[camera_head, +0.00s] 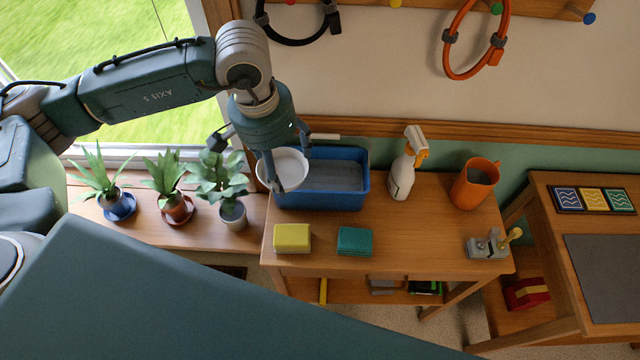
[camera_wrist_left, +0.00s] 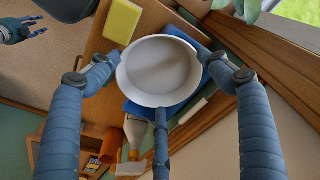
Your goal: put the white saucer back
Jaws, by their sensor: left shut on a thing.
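The white saucer (camera_head: 291,165) is a round, shallow dish, held tilted over the left end of the blue tub (camera_head: 318,203). My left gripper (camera_head: 270,165) is shut on its rim. In the left wrist view the saucer (camera_wrist_left: 160,68) faces the camera between the fingers (camera_wrist_left: 158,75), looking empty. Three potted plants stand on the sill shelf to the left. The right one, in a pale pot (camera_head: 233,217), shows no saucer under it. My right gripper (camera_wrist_left: 22,30) shows small at the top left of the left wrist view, its fingers apart.
The bench (camera_head: 400,240) holds a yellow sponge (camera_head: 292,238), a teal sponge (camera_head: 354,241), a spray bottle (camera_head: 403,172) and an orange pitcher (camera_head: 475,184). A blue saucer (camera_head: 119,208) and a terracotta saucer (camera_head: 178,217) sit under the other plants.

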